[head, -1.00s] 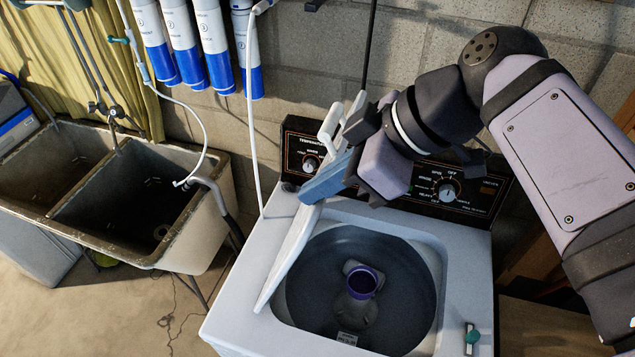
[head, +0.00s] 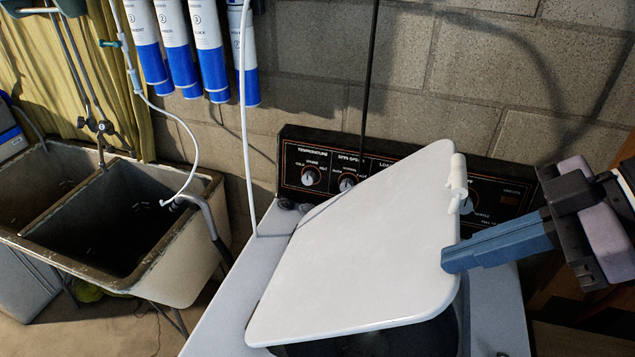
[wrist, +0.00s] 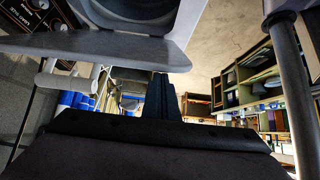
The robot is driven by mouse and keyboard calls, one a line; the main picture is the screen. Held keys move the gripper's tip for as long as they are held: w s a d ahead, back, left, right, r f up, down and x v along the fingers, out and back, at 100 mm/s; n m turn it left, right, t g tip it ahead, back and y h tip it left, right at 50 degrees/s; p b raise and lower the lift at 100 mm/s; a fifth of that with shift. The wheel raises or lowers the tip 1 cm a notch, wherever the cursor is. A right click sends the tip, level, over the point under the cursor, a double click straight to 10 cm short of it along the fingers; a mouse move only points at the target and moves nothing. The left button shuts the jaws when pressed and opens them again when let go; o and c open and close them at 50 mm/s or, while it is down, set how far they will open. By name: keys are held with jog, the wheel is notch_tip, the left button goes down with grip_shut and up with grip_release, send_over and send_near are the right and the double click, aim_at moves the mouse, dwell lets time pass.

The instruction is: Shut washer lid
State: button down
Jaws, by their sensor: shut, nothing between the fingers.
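The washer lid (head: 355,240) is a white flat panel, tilted over the washer's opening and hiding most of it. Its right side is raised, and a dark strip of the tub (head: 400,340) shows below its front edge. White fittings (head: 457,182) are on the lid's upper right edge. My gripper (head: 455,259) is shut and empty, its blue fingers at the lid's right edge; whether they touch it is unclear. In the wrist view my fingers (wrist: 160,98) show closed together, with the lid (wrist: 110,50) as a pale band just beyond them.
The washer's control panel (head: 300,168) with dials stands behind the lid, against a block wall. A double sink (head: 125,225) is at the left, with blue-and-white filter cylinders (head: 205,45) above. A hose hangs between them.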

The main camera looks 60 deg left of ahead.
jog(key=w+d+f+b, duration=0.3)
jog(key=f+b, duration=0.3)
jog(key=f, duration=0.3)
jog(key=w+d+f+b, duration=0.4)
jog(key=f+b, duration=0.3)
jog(key=f, duration=0.2)
jog(key=w+d+f+b, duration=0.3)
jog(key=f+b, duration=0.3)
jog(key=f, duration=0.3)
jog(key=shift+w+d+f, duration=0.15)
jog(key=shift+w+d, duration=0.05)
jog(key=shift+w, duration=0.05)
jog(key=shift+w+d+f+b, duration=0.1)
jog(key=shift+f+b, duration=0.6)
jog(key=shift+f, duration=0.15)
jog(key=shift+r, duration=0.1)
